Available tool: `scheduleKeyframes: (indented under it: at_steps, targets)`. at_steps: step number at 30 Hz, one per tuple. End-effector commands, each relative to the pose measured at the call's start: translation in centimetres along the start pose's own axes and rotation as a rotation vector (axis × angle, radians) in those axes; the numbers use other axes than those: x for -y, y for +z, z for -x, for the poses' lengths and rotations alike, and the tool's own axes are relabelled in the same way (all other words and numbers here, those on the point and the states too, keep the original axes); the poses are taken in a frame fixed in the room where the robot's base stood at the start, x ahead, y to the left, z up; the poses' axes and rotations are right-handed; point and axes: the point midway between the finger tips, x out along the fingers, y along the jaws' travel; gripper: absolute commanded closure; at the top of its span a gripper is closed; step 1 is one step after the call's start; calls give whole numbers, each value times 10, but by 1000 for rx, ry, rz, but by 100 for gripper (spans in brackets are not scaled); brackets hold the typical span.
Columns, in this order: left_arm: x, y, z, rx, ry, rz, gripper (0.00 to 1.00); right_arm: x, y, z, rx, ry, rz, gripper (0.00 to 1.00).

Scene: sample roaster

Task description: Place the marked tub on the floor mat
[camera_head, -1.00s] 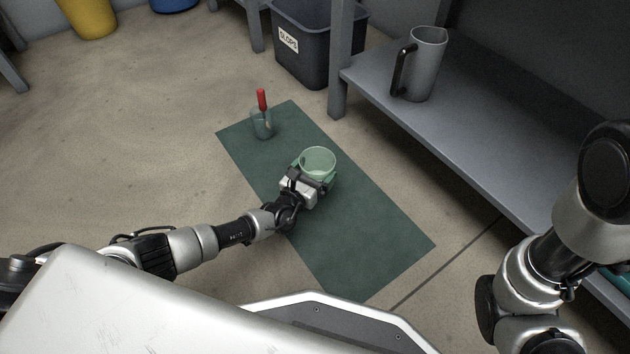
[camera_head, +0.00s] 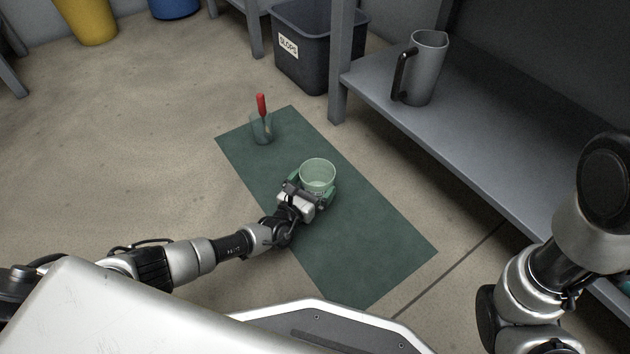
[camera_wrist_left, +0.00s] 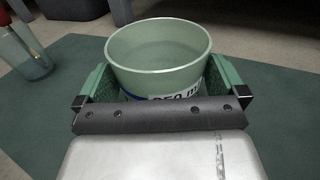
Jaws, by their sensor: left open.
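The marked tub (camera_head: 318,174) is a pale green, round, open-topped tub at the middle of the dark green floor mat (camera_head: 370,245). In the left wrist view the tub (camera_wrist_left: 160,65) shows a white label with dark print and a blue patch, partly hidden by the gripper. It looks upright and empty. My left gripper (camera_head: 314,190) is open, with its green finger pads (camera_wrist_left: 160,85) on either side of the tub. Whether the pads touch the tub cannot be told. The tub's base is hidden.
A clear beaker (camera_head: 262,130) with a red-handled tool (camera_head: 261,106) stands on the mat's far left part. A grey shelf (camera_head: 450,125) holding a grey jug (camera_head: 426,68) is at right. A dark SLOPS bin (camera_head: 305,50) stands behind. The mat's near end is bare.

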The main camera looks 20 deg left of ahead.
Motion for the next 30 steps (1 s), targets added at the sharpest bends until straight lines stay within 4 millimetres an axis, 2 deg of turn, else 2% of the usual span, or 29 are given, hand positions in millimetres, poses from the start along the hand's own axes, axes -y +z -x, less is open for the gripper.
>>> scheduleKeyframes:
  at_steps: [1,9,15,20,30]
  targets:
    - [0,4,11,-4,0,-1,0,-2,3,-10,0,0,0,57]
    - [0,5,70,-4,0,-1,0,-8,12,-36,-2,-1,1,57]
    - [0,3,99,-1,-1,-1,0,-9,16,-46,-1,0,1,57]
    - [0,2,108,1,0,0,0,-10,16,-48,-1,0,0,57]
    - [0,1,108,1,-1,0,0,-10,16,-47,-1,0,0,57]
